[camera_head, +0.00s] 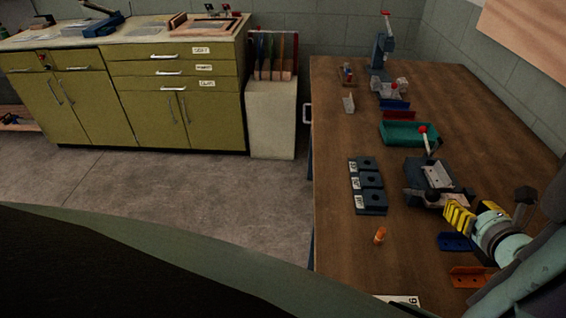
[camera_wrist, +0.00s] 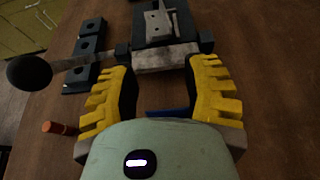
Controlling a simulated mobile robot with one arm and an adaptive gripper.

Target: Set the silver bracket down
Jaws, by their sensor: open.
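A silver bracket (camera_head: 437,176) with small holes lies in the dark vise-like fixture (camera_head: 428,196) on the wooden bench. It also shows at the top of the wrist view (camera_wrist: 158,22), beyond my fingers. My gripper (camera_head: 459,216) has yellow ridged fingers and is just on the near side of the fixture. In the wrist view my gripper (camera_wrist: 163,75) is open, with its fingers wide apart and nothing held between them. A second small silver bracket-like piece (camera_head: 348,104) stands farther back on the bench.
Dark blocks with holes and labels (camera_head: 370,186) lie left of the fixture. An orange cylinder (camera_head: 379,236), a blue bracket (camera_head: 453,242) and an orange bracket (camera_head: 468,277) lie nearby. A green tray (camera_head: 408,140) is behind. Bare bench lies right of the tray.

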